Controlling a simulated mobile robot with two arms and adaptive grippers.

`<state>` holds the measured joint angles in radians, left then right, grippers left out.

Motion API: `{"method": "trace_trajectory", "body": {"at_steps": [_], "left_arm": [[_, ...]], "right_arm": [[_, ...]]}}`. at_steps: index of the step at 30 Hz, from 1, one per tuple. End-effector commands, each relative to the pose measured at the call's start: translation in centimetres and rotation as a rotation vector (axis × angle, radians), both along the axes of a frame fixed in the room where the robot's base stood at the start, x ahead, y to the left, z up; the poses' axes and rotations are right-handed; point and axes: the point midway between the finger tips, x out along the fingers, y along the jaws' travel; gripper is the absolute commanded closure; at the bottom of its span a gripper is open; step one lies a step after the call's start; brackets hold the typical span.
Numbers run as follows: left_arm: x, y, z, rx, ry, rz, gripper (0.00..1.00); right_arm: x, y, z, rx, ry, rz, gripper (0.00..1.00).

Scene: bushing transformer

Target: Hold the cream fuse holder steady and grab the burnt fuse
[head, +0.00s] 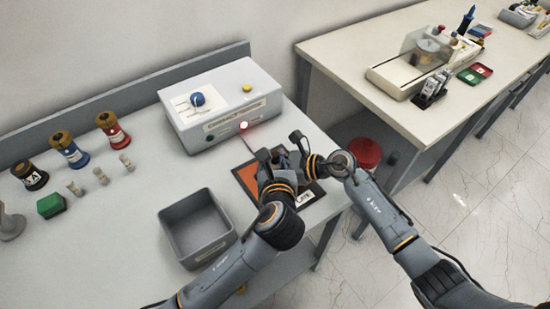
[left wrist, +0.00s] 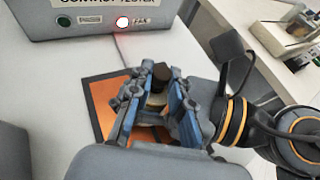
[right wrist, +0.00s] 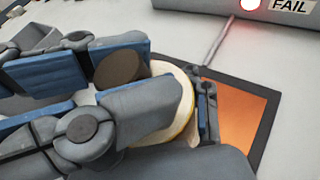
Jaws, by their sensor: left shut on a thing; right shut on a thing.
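The cream fuse holder (right wrist: 184,105) is a pale round body over the orange mat, partly hidden by my grippers. It also shows between my left fingers in the left wrist view (left wrist: 156,100). My left gripper (left wrist: 155,95) is shut on its sides. The burnt fuse (right wrist: 120,68) shows as a dark brown round end at the holder. It also shows as a dark cap above the left fingers in the left wrist view (left wrist: 161,73). My right gripper (head: 298,144) is shut around the fuse, close against the left gripper. How deep the fuse sits is hidden.
The contact tester (head: 222,105) stands behind the dark-edged orange mat (head: 246,178), its red light lit by FAIL. An empty grey bin (head: 197,228) is left of my left arm. Black, blue (head: 69,149) and red-based holders, several small fuses and a green block (head: 51,205) stand farther left.

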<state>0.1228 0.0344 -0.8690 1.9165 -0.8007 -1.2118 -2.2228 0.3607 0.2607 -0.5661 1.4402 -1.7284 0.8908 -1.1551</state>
Motion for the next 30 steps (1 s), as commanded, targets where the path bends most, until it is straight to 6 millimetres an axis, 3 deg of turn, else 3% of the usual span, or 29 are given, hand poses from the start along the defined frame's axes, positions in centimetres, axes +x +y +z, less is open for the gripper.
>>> {"method": "trace_trajectory", "body": {"at_steps": [5, 15, 21, 28, 29, 30], "left_arm": [[0.1, -0.1, 2.1, -0.005, -0.006, 0.000, 1.00], [0.1, -0.1, 8.5, -0.003, -0.005, -0.001, 1.00], [0.0, 0.0, 10.0, -0.001, -0.002, -0.001, 1.00], [0.0, 0.0, 10.0, -0.001, -0.001, 0.000, 1.00], [0.0, 0.0, 10.0, -0.001, -0.001, 0.000, 1.00], [0.0, 0.0, 10.0, 0.000, -0.001, 0.000, 1.00]], "right_arm": [[0.0, 0.0, 0.1, 0.002, -0.001, 0.000, 1.00], [0.0, 0.0, 0.1, 0.001, -0.001, 0.000, 1.00], [0.0, 0.0, 0.1, 0.001, -0.001, 0.000, 1.00], [0.0, 0.0, 0.1, 0.001, -0.001, 0.000, 1.00], [0.0, 0.0, 0.1, 0.001, -0.001, 0.000, 0.66], [0.0, 0.0, 0.1, 0.001, -0.001, 0.000, 0.58]]}}
